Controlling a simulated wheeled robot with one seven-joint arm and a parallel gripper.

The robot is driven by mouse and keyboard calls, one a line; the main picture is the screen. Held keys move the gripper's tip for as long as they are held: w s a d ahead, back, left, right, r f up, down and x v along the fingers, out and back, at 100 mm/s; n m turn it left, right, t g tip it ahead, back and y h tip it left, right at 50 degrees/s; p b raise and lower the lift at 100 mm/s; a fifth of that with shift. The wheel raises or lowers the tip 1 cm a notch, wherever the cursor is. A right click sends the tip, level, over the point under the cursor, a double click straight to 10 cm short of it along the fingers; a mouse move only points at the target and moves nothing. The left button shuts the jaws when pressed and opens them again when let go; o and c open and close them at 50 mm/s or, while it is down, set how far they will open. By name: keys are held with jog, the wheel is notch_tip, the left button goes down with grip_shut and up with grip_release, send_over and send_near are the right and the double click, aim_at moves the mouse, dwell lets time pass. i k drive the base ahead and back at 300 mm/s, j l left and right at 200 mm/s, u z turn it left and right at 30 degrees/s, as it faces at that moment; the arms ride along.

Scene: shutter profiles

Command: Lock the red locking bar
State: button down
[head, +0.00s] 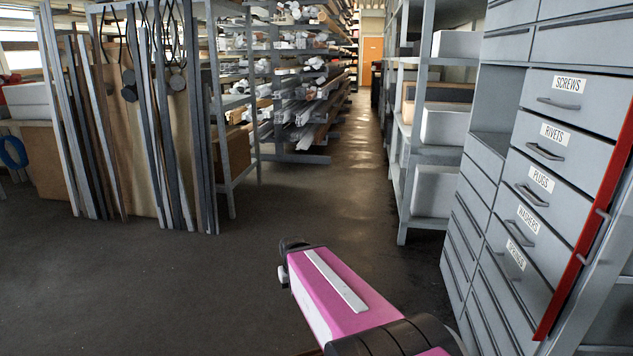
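The red locking bar (587,225) is a long, flat strip along the right edge of the grey drawer cabinet (508,85) in the head view. Its top runs out of the picture at the right, and its lower end is near the bottom edge. Small grey brackets or handles (601,214) sit at its right side. I cannot tell whether it is locked. The labelled drawers beside it look closed. My pink arm reaches forward at the bottom middle, left of the cabinet and apart from the bar. No gripper fingers can be made out.
Open grey floor (200,285) lies to the left and ahead. A rack of upright profiles (150,120) stands at the left. White boxes fill a shelf unit (403,150) behind the cabinet. An aisle leads back to an orange door (372,50).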

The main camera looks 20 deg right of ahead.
aim_at(623, 145)
jog(key=k+z, duration=0.3)
jog(key=z, duration=0.2)
jog(key=k+l+z, duration=0.1)
jog(key=k+z, duration=0.25)
jog(key=z, duration=0.15)
jog(key=k+l+z, duration=0.2)
jog(key=z, duration=0.3)
jog(key=k+l+z, duration=0.25)
jog(key=k+z, duration=0.2)
